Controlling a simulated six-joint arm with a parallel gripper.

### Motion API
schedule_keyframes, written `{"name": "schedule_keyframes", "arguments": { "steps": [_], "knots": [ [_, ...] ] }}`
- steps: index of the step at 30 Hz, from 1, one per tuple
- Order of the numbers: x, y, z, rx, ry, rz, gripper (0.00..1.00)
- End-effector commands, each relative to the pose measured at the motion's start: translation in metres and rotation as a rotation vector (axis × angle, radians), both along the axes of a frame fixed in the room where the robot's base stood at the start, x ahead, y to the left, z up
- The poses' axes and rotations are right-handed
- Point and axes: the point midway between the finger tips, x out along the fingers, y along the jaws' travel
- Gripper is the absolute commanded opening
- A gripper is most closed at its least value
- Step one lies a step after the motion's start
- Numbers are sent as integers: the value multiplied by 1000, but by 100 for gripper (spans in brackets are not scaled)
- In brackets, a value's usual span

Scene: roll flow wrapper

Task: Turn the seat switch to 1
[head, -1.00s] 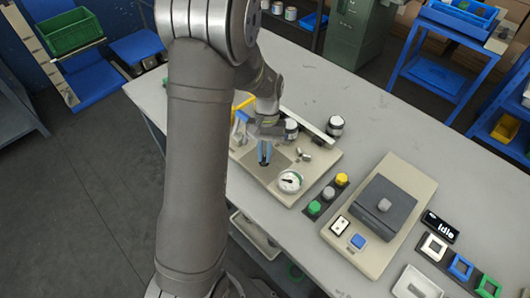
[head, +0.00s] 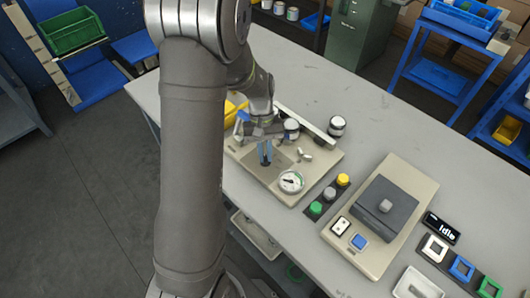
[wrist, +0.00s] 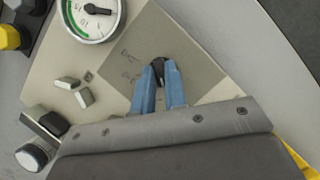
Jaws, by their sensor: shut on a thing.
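My gripper (head: 265,154) points down at the grey plate on the beige machine base (head: 310,187). In the wrist view its two blue fingers (wrist: 160,76) are shut on a small dark knob, taken as the seat switch (wrist: 158,64). The fingers cover part of the knob, and its pointer direction cannot be told. Small dark marks are on the grey plate (wrist: 138,45) beside the knob, too small to read. In the head view the fingers hide the knob.
A round gauge (head: 291,181) and a metal wing-shaped part (head: 306,154) sit close by on the base. Green, grey and yellow buttons (head: 330,193) stand to the right, before a beige unit (head: 412,186) with a dark plate. A yellow part (head: 233,110) is behind the arm.

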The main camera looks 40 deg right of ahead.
Motion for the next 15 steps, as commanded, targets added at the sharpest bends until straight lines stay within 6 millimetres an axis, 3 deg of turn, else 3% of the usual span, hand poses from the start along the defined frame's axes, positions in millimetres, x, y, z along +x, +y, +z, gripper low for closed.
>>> {"name": "schedule_keyframes", "arguments": {
  "steps": [3,4,6,7,15],
  "knots": [
    [1,-1,1,-3,-2,-1,0],
    [1,-1,1,-3,-2,-1,18],
    [1,-1,1,-3,-2,-1,31],
    [1,-1,0,-3,-2,-1,34],
    [0,0,1,-1,-1,-1,34]
  ]
}}
